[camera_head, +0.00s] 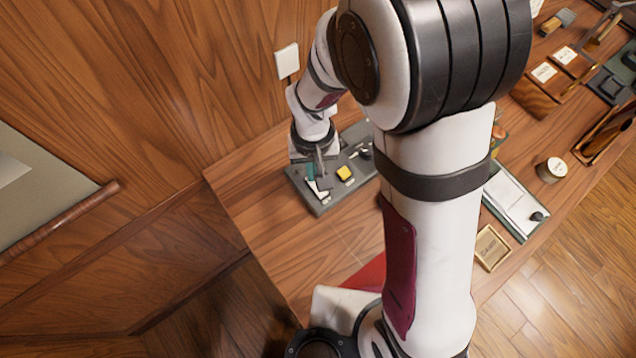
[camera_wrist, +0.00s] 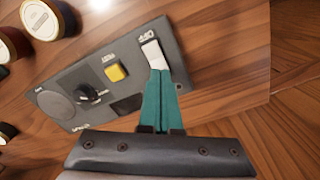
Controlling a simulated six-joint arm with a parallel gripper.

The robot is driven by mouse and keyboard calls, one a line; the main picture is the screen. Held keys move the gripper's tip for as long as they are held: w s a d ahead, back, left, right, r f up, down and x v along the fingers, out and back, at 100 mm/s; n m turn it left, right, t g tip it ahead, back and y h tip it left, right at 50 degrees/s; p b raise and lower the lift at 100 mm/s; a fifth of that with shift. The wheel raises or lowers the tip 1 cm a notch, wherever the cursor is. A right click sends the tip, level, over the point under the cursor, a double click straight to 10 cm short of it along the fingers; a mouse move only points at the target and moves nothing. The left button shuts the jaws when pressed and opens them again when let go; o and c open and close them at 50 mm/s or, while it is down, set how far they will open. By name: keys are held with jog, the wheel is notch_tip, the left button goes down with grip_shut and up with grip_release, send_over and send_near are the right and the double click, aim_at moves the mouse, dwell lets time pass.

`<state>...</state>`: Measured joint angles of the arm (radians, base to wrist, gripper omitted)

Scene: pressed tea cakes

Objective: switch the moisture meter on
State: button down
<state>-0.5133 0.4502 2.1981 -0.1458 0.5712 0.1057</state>
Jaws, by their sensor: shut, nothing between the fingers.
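The moisture meter is a dark grey panel (camera_head: 332,202) on the left end of the wooden bench, and it fills the middle of the wrist view (camera_wrist: 78,78). It carries a white rocker switch (camera_wrist: 153,54), a yellow square button (camera_wrist: 115,72), a black knob (camera_wrist: 88,94) and a round grey disc (camera_wrist: 56,105). A short label beside the rocker appears to read OFF. My gripper (camera_wrist: 161,74) has teal fingers, shut together and empty. Their tips are at the near end of the rocker; I cannot tell whether they touch it. My arm hides part of the panel in the head view.
Dark round tins (camera_wrist: 44,18) stand left of the panel. A white wall plate (camera_head: 287,61) is behind my wrist. A white sheet on a tray (camera_head: 513,203), a small tin (camera_head: 551,169) and a wooden frame (camera_head: 491,248) lie to the right. Bare bench lies in front.

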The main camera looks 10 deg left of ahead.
jog(key=shift+f, duration=0.9)
dwell(0.3)
jog(key=shift+r, duration=3.5)
